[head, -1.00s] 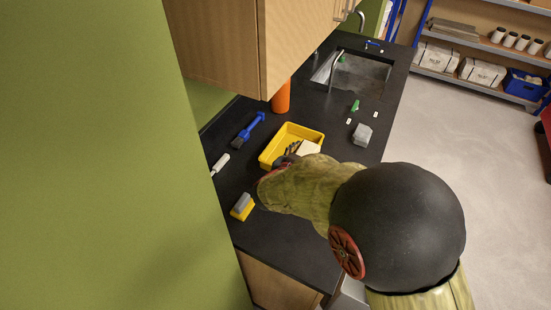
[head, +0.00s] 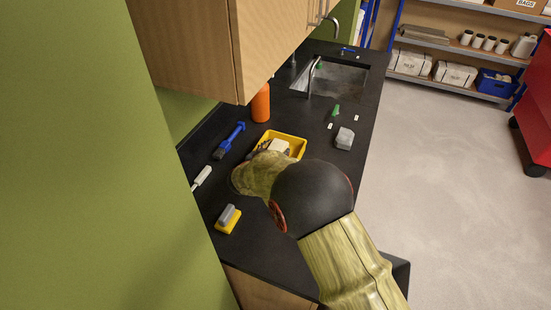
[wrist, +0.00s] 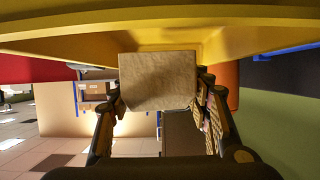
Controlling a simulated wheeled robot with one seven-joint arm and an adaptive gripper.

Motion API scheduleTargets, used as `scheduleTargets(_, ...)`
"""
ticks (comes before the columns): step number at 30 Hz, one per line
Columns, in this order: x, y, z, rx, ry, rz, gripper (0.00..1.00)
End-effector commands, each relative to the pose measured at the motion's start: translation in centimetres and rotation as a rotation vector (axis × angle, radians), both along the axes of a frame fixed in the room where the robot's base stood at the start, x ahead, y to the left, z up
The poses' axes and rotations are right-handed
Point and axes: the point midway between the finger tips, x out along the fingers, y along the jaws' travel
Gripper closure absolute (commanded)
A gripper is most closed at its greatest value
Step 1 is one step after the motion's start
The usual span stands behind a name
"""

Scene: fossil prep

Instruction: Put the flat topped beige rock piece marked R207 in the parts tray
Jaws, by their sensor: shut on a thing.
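The beige rock piece (wrist: 158,80) shows a flat, pale face in the wrist view; no R207 mark is readable. My gripper (wrist: 160,90) is shut on it, one finger at each side. The yellow parts tray (wrist: 55,35) spans the top of the wrist view, close behind the rock. In the head view the tray (head: 297,140) stands on the dark counter, and the rock (head: 280,146) appears over or inside it. My arm hides the tray's near part. I cannot tell whether the rock touches the tray floor.
On the dark counter (head: 235,250) are a blue brush (head: 230,140), an orange cylinder (head: 261,104), a grey block (head: 345,138) and a yellow-and-grey block (head: 229,219). A sink (head: 330,78) lies beyond. A wooden cupboard (head: 190,50) overhangs the left side.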

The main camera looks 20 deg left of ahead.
Motion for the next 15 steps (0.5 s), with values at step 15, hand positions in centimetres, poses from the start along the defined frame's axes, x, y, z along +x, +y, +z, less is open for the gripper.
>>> scheduleTargets(15,0.8,0.6,-3.8,0.002,-0.004,0.000,1.00)
